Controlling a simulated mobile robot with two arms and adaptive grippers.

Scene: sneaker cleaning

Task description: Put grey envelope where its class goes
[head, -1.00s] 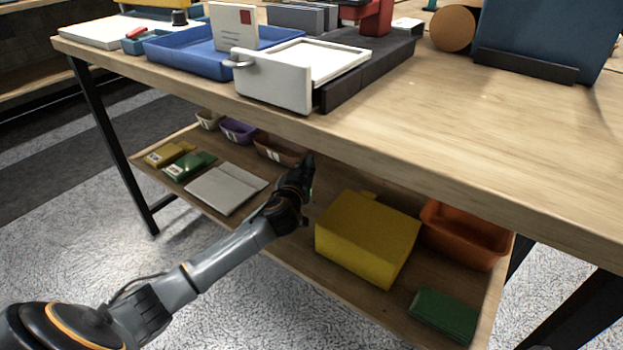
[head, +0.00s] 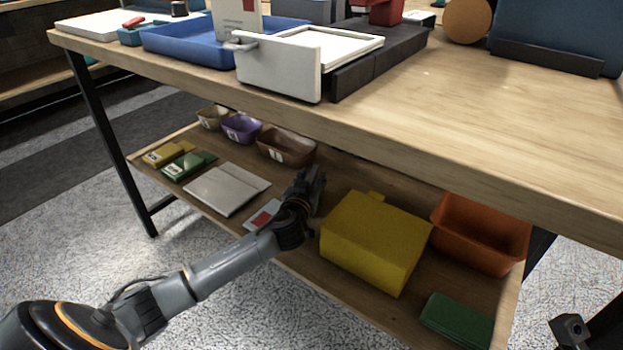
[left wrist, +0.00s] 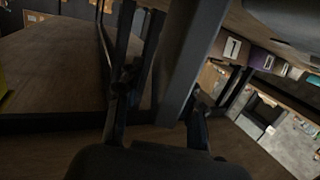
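A flat grey item (head: 227,188), which looks like the grey envelope, lies on the lower shelf (head: 330,287). A smaller pale card with a red patch (head: 264,215) lies just right of it, partly behind my left arm. My left gripper (head: 314,176) is over the lower shelf, right of both, beneath the tabletop and beside the yellow box. Its dark fingers show in the left wrist view (left wrist: 155,60), but I cannot tell whether they are closed. A black part (head: 570,328) at the lower right may be my right gripper; its fingers are not clear.
Brown (head: 286,147), purple (head: 240,128) and beige (head: 211,117) bins line the shelf's back. The yellow box (head: 372,243), orange bin (head: 483,233) and green item (head: 457,319) occupy its right. The tabletop (head: 480,120) overhangs, carrying a blue tray (head: 190,50) and white drawer (head: 278,70).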

